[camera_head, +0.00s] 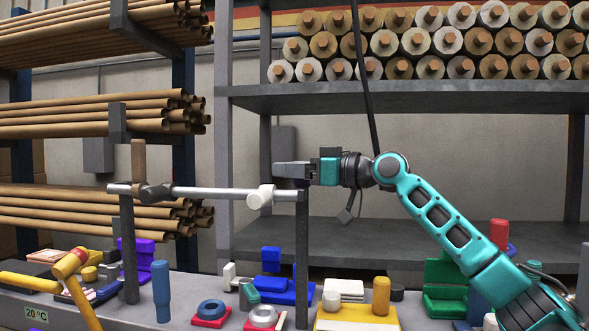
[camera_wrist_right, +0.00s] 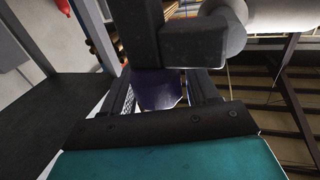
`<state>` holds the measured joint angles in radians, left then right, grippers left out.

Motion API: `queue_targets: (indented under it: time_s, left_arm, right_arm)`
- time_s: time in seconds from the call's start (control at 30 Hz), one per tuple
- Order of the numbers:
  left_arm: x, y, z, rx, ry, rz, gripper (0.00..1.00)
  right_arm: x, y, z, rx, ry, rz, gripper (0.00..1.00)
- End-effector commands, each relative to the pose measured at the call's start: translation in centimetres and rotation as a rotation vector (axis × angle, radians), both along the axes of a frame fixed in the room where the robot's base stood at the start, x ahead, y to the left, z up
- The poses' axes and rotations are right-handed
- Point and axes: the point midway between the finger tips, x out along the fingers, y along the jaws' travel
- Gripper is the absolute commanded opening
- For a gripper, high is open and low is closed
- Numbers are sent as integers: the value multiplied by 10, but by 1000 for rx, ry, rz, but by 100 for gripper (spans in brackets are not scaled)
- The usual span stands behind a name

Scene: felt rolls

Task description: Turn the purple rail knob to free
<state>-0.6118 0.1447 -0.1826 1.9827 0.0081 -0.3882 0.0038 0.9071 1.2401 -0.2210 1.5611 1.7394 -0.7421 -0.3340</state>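A pale rail (camera_head: 225,192) runs level between two dark posts. A white rounded knob (camera_head: 262,196) sits on it left of the right post. My right gripper (camera_head: 292,170) is at the rail's right end, level with the top of the right post (camera_head: 302,250) and pointing left. In the right wrist view a dark purple piece, likely the purple knob (camera_wrist_right: 160,92), lies between my two spread fingers. Whether they press on it cannot be told. A black block (camera_wrist_right: 190,45) hides part of it. In the head view no purple knob shows on the rail. My left gripper is out of view.
A brown upright handle (camera_head: 138,160) and dark clamp stand at the rail's left end. Below, the bench holds a yellow mallet (camera_head: 70,264), a blue cylinder (camera_head: 161,290) and several coloured blocks. Shelves with felt rolls (camera_head: 430,68) stand behind. A dark cable (camera_head: 362,80) hangs near my right wrist.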

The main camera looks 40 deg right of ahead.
Motion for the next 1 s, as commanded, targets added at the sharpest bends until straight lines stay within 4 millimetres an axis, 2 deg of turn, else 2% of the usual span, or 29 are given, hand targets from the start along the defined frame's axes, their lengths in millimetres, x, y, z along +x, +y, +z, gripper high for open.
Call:
queue_targets:
  time_s: [0.07,0.43,0.77,1.0]
  left_arm:
    - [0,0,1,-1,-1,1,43]
    - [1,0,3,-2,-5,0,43]
    - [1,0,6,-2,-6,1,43]
    - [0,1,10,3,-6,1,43]
  right_arm:
    - [0,0,0,0,0,0,51]
    - [0,0,0,0,1,0,16]
    - [0,-1,0,-3,2,-32,15]
    - [0,-2,1,-6,2,-130,15]
